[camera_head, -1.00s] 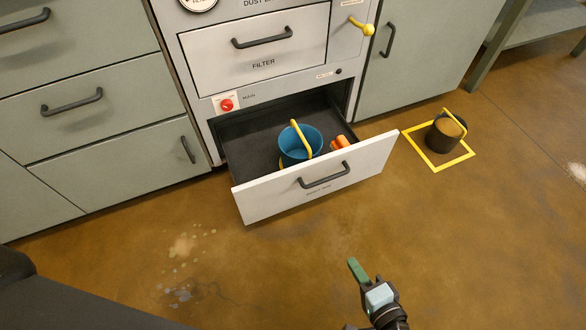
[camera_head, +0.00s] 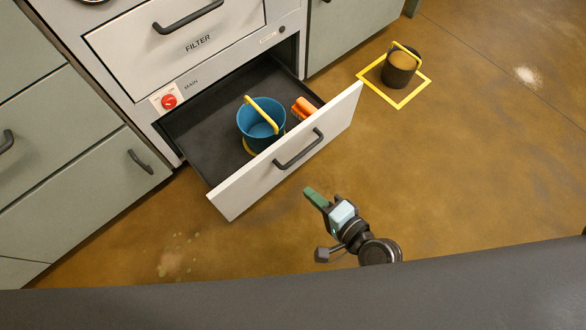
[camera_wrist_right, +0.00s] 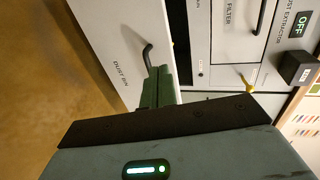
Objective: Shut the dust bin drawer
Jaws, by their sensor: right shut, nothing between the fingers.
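The dust bin drawer (camera_head: 330,125) is pulled out from the cabinet in the head view, with a white front and a dark handle (camera_head: 299,149). A blue bucket (camera_head: 254,128) with a yellow handle stands in it, beside an orange object (camera_head: 304,107). My right gripper (camera_head: 312,194) is shut and empty, in front of the drawer front and apart from it in the head view. In the right wrist view the green fingers (camera_wrist_right: 158,82) are together near the drawer handle (camera_wrist_right: 147,56); I cannot tell whether they touch. My left gripper is not in view.
The filter drawer (camera_head: 175,45) above is shut. A dark bucket (camera_head: 399,70) with a yellow handle stands inside a yellow floor square (camera_head: 402,106) at the right. Grey cabinets (camera_head: 60,150) flank the unit. The floor (camera_head: 470,170) in front and at the right is clear.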

